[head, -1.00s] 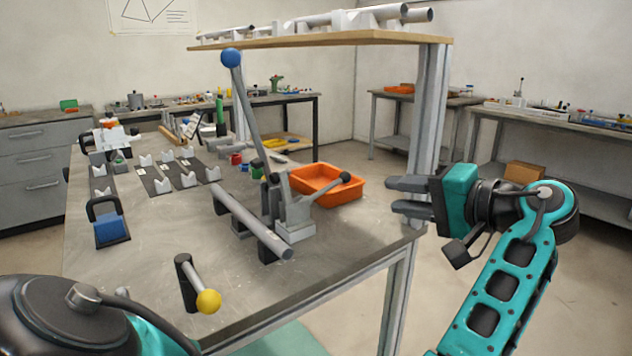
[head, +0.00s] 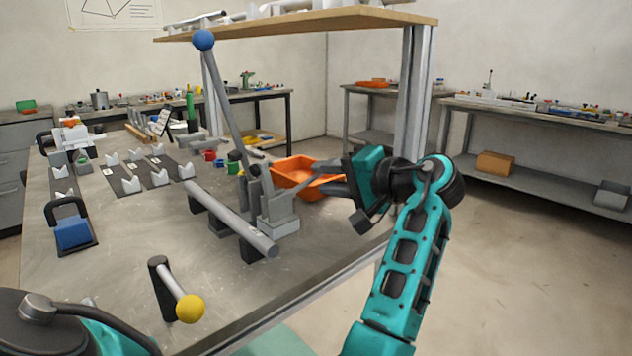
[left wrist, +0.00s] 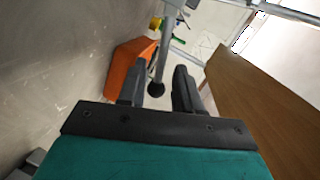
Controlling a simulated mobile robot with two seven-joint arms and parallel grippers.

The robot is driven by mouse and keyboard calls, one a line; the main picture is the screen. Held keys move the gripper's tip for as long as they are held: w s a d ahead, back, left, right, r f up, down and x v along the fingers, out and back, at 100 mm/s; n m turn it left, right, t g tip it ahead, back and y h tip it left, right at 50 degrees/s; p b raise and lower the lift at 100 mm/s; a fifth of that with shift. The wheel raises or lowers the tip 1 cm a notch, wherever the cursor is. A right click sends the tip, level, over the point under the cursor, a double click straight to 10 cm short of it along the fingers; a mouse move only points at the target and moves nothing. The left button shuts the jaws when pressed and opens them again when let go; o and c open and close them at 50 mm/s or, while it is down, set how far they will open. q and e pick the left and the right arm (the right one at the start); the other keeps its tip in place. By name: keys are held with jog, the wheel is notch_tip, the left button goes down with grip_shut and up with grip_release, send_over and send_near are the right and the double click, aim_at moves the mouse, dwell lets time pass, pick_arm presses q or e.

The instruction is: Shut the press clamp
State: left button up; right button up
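The press clamp (head: 280,212) is a grey block with uprights at the bench's right edge, beside a grey tube (head: 232,220) on dark supports. A tall lever with a blue ball (head: 204,40) rises from this group, leaning left. A short lever with a black knob points right from the clamp; in the head view its end is hard to make out by my fingers. My left gripper (head: 326,176) is open beside the clamp. In the left wrist view the black knob (left wrist: 156,90) appears between its two parted fingers; contact cannot be told. My right gripper is not in view.
An orange bin (head: 297,168) stands close behind the clamp and my fingers. A shelf (head: 300,30) on a grey post (head: 412,95) overhangs the bench. A handle with a yellow ball (head: 190,308) stands at the front. A blue block (head: 72,233) and several V-blocks lie left.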

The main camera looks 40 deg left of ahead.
aim_at(318, 176)
pick_arm(q)
jog(key=shift+x, duration=1.75)
grip_shut()
